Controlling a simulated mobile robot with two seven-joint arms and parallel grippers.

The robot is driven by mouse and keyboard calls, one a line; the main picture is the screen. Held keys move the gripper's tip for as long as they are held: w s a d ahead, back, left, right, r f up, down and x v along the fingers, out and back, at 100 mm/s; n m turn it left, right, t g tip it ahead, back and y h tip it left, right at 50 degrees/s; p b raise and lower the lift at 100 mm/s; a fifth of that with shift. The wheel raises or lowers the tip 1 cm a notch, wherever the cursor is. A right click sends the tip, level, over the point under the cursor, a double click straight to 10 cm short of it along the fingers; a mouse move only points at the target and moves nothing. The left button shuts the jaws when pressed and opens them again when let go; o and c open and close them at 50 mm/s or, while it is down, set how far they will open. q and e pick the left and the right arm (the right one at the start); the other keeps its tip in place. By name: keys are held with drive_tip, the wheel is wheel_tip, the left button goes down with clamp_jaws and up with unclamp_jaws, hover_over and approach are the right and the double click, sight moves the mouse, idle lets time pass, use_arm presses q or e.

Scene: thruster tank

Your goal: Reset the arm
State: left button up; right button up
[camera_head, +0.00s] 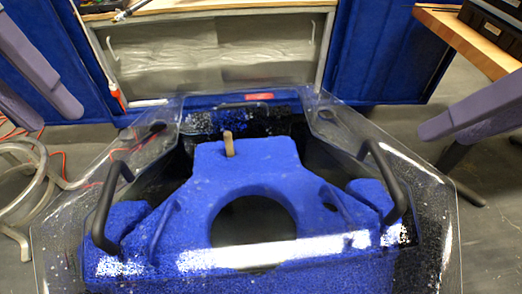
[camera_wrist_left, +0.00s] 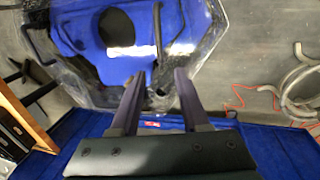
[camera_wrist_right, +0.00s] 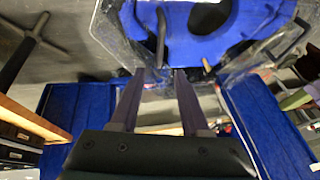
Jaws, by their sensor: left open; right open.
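The thruster tank is a clear-walled, angular vessel (camera_head: 440,215) with a blue body (camera_head: 250,165) inside, with a round dark hole and black handles at its sides. My left gripper (camera_head: 60,118) is at the upper left of the head view, its purple fingers apart with nothing between them. It also shows open in the left wrist view (camera_wrist_left: 160,74), with the tank beyond its tips. My right gripper (camera_head: 430,148) is at the right of the head view, beside the tank's right side. It is open and empty in the right wrist view (camera_wrist_right: 159,72).
A tan peg (camera_head: 229,145) stands upright on the blue body. A wooden-topped bench (camera_head: 190,8) with sliding doors stands behind the tank. A wooden table (camera_head: 470,42) is at the far right. Coiled grey hose (camera_head: 22,205) and orange cord lie on the floor at left.

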idle(0.3)
use_arm(q)
drive_tip(key=s+d+r+m+t+h+p, duration=0.15)
drive_tip(key=s+d+r+m+p, duration=0.3)
drive_tip(key=s+d+p, duration=0.65)
drive_tip(key=s+a+r+n+t+y+p, duration=0.2)
drive_tip(key=s+a+r+y+p, duration=0.35)
drive_tip(key=a+p, duration=0.55)
use_arm(e)
drive_tip(key=s+r+n+g+h, duration=0.1)
drive_tip(key=s+r+n+h, duration=0.1)
drive_tip(key=s+r, duration=1.05)
use_arm(q)
wheel_tip(320, 180, up, 38)
drive_tip(key=h+p, duration=0.2)
drive_tip(key=p, duration=3.5)
drive_tip(key=shift+w+d+r, duration=0.2)
drive_tip(key=shift+d, duration=0.1)
use_arm(e)
wheel_tip(320, 180, up, 37)
drive_tip(key=shift+w+a, duration=0.3)
drive_tip(key=shift+w, duration=0.05)
use_arm(q)
drive_tip(key=shift+c, duration=0.3)
use_arm(e)
drive_tip(key=shift+f, duration=0.15)
